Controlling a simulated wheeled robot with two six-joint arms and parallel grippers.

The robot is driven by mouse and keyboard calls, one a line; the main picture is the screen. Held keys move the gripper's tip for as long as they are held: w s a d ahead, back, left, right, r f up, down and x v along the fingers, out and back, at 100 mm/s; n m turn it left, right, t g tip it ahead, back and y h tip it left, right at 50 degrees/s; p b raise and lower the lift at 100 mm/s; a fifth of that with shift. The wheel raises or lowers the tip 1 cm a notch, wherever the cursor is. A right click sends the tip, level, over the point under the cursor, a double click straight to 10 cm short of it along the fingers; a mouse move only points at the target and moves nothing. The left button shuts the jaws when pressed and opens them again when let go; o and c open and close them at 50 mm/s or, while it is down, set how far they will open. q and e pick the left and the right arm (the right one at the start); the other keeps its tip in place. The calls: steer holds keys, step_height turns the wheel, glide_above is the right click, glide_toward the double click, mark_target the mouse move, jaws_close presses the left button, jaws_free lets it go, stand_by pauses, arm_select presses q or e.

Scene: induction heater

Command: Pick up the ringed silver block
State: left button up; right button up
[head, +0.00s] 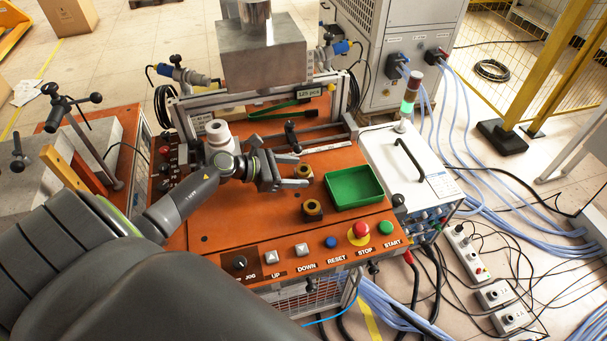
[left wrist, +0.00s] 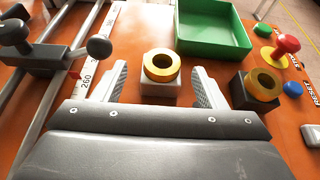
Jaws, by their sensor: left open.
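The silver block (left wrist: 158,88) carries a gold ring (left wrist: 161,66) on top. It stands on the orange deck between the two fingertips of my left gripper (left wrist: 159,80) in the left wrist view, with a gap on each side. In the head view the ringed silver block (head: 304,173) is at the tips of my open left gripper (head: 293,170), partly hidden by it. A dark block with a gold ring (left wrist: 258,88) stands to its right in the left wrist view. It also shows in the head view (head: 312,210), nearer the buttons. My right gripper is out of view.
A green tray (head: 354,188) sits on the deck (head: 250,220) to the right of the blocks. A red stop button (head: 360,231) and other buttons line the front edge. A rail with a dark clamp knob (left wrist: 98,47) is left in the wrist view. A metal press head (head: 262,50) stands behind.

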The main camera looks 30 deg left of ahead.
mark_target(307, 172)
arm_select(q)
steer(key=x, duration=0.4)
steer(key=shift+d+r, duration=0.1)
steer(key=c, duration=1.2)
